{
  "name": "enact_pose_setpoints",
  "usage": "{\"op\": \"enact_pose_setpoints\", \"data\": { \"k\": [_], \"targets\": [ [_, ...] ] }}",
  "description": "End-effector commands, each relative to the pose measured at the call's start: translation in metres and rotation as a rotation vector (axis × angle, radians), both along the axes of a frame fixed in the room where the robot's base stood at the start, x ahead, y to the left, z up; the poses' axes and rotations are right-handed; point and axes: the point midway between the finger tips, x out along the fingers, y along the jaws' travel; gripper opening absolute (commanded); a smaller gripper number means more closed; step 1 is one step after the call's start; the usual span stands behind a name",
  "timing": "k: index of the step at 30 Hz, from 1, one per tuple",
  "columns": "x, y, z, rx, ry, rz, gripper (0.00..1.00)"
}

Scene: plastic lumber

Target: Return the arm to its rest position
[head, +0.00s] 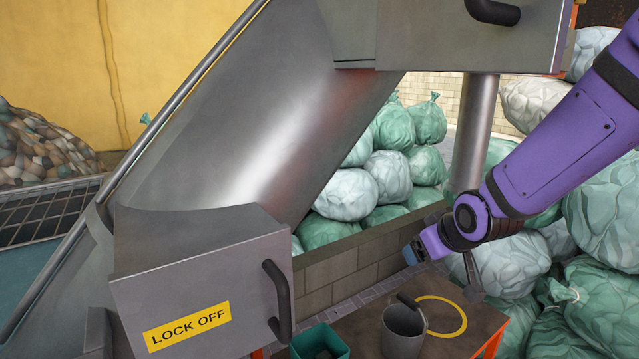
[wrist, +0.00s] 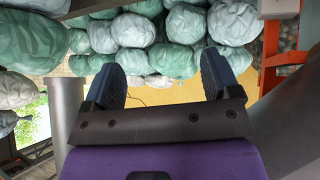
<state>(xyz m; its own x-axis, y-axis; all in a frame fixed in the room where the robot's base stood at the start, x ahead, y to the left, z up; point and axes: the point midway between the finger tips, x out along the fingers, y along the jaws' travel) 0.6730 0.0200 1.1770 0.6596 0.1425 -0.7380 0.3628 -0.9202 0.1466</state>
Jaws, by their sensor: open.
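My purple arm reaches in from the right in the head view. My gripper (head: 440,264) hangs above the brown table, to the right of the lock-off box, and touches nothing that I can see. In the wrist view my gripper (wrist: 162,84) shows two dark blue-grey fingers spread wide, with nothing between them. Beyond the fingers, the wrist view shows bags and a yellow surface.
A grey box with a "LOCK OFF" label (head: 187,327) and dark handle stands front left. A grey bucket (head: 403,330), a yellow ring (head: 455,308) and a green bin (head: 320,341) are on the table (head: 455,347). Bags (head: 600,215) pile up behind the arm. A metal post (head: 474,125) stands nearby.

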Motion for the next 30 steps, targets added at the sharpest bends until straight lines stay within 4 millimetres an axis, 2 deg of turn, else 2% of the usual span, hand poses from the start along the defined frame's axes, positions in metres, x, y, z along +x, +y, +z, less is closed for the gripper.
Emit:
{"op": "enact_pose_setpoints", "data": {
  "k": [1, 6, 15, 24, 30],
  "targets": [
    [-0.009, -0.007, 0.015, -0.004, 0.006, -0.024, 0.83],
    [-0.044, -0.030, 0.051, -0.010, 0.058, -0.104, 0.83],
    [-0.123, -0.063, 0.103, 0.015, 0.153, -0.244, 0.83],
    [-0.208, -0.083, 0.133, 0.071, 0.247, -0.356, 0.83],
    [-0.239, -0.088, 0.139, 0.094, 0.286, -0.389, 0.83]
  ]
}}
